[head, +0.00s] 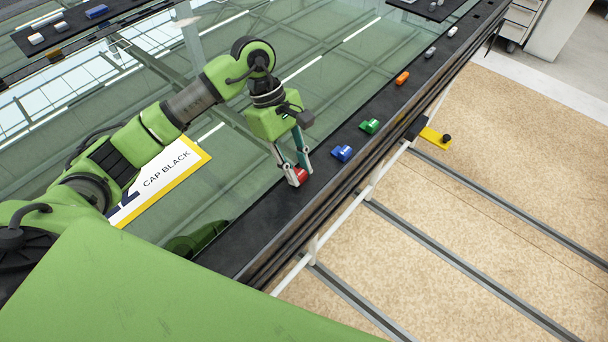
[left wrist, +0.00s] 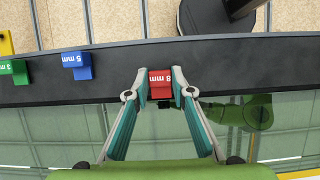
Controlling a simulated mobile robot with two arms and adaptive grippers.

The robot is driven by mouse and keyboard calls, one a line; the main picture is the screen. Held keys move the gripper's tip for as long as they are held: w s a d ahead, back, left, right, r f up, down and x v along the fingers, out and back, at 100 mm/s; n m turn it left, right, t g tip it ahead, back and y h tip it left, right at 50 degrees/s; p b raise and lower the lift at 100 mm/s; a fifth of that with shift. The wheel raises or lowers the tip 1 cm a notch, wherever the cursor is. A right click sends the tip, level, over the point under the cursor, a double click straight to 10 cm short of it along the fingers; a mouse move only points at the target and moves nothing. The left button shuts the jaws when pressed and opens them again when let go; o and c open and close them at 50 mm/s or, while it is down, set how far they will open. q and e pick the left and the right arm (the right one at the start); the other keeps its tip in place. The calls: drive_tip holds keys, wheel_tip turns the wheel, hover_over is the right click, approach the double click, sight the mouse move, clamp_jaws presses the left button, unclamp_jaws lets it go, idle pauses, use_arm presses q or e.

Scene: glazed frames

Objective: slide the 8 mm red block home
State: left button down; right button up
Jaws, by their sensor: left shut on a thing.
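The red block (head: 301,174) is on the black frame edge strip (head: 268,226), at the near end of a row of coloured blocks. My left gripper (head: 297,180) reaches down over the strip and is shut on it. In the left wrist view the red block (left wrist: 160,84) shows its white "8 mm" marking, upside down. The fingertips of my left gripper (left wrist: 160,94) are at its two sides. Whether the block touches the strip beneath is hard to tell. My right gripper is in neither view.
A blue block (head: 342,153), a green block (head: 369,126) and an orange block (head: 402,78) stand farther along the strip. A yellow bracket (head: 433,137) with a black knob sticks out from the rail.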

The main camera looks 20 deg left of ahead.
use_arm(q)
drive_tip(key=shift+w+a, duration=0.1)
drive_tip(key=shift+a, duration=0.05)
drive_tip(key=c, duration=1.8)
unclamp_jaws()
drive_tip(key=shift+a, duration=0.1)
drive_tip(key=shift+o, duration=0.2)
drive_tip(key=shift+a, duration=0.1)
drive_tip(key=shift+r, duration=0.35)
drive_tip(key=v, duration=1.1)
drive_tip(key=shift+r, duration=0.15)
drive_tip(key=shift+a, duration=0.1)
